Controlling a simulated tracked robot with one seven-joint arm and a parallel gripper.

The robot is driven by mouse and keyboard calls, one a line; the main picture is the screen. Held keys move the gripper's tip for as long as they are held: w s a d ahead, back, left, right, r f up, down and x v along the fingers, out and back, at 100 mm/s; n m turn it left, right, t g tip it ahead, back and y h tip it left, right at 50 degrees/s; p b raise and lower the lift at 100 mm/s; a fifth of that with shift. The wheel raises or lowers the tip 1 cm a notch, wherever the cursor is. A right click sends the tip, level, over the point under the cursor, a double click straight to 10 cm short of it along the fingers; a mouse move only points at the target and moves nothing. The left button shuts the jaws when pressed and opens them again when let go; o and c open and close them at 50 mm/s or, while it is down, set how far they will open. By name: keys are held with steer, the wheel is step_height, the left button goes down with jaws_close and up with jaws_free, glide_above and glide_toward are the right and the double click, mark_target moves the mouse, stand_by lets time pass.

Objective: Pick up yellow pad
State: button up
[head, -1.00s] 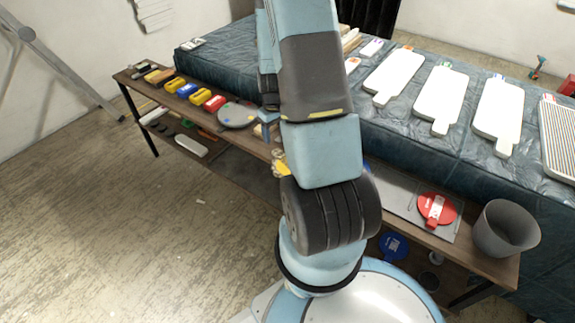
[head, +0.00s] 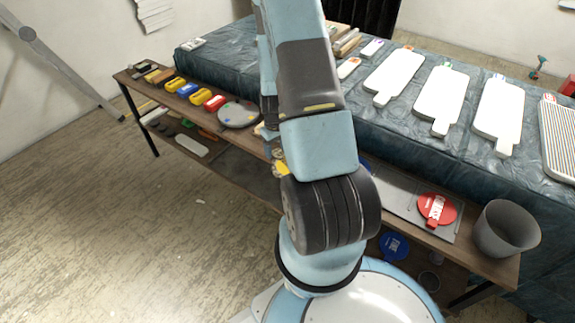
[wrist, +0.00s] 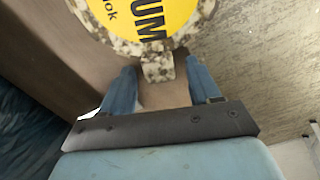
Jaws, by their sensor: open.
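The yellow pad (wrist: 145,15) is a round disc with dark lettering and a speckled rim, cut off by the top of the wrist view. Its short speckled handle (wrist: 158,68) points toward my gripper. My gripper (wrist: 160,72) is open, with one blue finger on each side of the handle. I see gaps on both sides of it, and the fingers do not grip it. In the head view, a small yellow patch (head: 283,168) shows beside my arm, which hides most of that spot.
A long wooden shelf (head: 475,248) runs along the blue padded table (head: 480,180). It holds a red round pad (head: 425,208), a grey bucket (head: 505,230), a grey disc (head: 238,114) and several coloured blocks. White paddles (head: 443,100) lie on the table.

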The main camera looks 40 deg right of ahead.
steer(key=shift+c, duration=0.2)
steer(key=c, duration=1.1)
steer(key=shift+r, duration=0.1)
